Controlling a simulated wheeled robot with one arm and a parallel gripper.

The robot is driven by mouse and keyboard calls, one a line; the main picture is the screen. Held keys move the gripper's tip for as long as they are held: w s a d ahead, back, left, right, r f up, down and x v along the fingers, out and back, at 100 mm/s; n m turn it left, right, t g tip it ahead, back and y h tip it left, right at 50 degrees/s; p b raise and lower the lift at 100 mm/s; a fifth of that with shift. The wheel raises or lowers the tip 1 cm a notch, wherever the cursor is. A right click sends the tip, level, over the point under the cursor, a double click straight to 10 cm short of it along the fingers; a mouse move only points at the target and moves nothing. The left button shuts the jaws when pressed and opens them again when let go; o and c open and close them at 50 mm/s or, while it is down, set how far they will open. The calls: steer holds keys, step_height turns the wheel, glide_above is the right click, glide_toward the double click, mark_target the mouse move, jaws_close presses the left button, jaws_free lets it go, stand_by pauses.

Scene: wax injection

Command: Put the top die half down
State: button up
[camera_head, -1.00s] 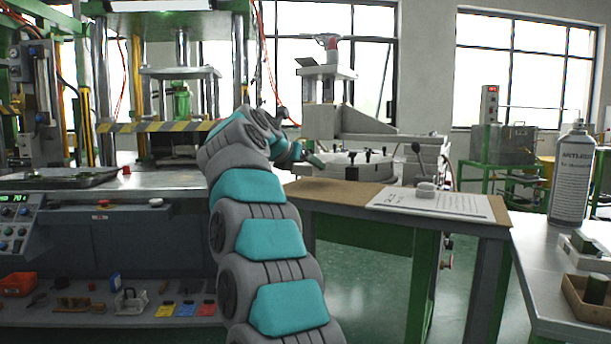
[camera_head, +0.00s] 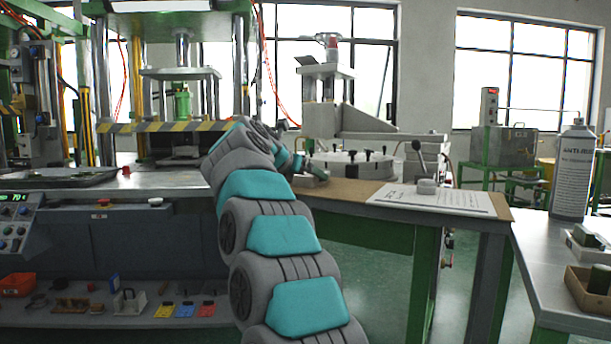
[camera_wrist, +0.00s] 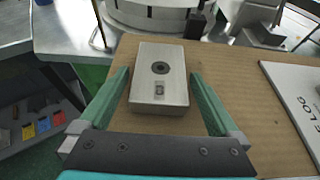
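The top die half is a flat grey metal block with a dark round hole and a small slot in its upper face. It shows in the wrist view (camera_wrist: 160,75) and in the head view (camera_head: 316,174). My gripper (camera_wrist: 160,72) has its two green fingers at the block's left and right sides, the tips close against it around mid-length. The block is level, over or on the brown tabletop (camera_wrist: 228,95); whether its underside touches is hidden. In the head view my arm hides part of the gripper.
A white printed sheet (camera_head: 432,198) lies right of the block on the brown-topped table. A round fixture with black knobs (camera_head: 350,164) stands behind it. The table's left edge is close to the block. A press (camera_head: 180,105) stands at left, a spray can (camera_head: 572,172) at right.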

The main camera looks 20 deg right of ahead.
steer(key=shift+a+r, duration=0.1)
steer(key=shift+r, duration=0.05)
steer(key=v, duration=1.2)
steer(key=shift+b, duration=0.35)
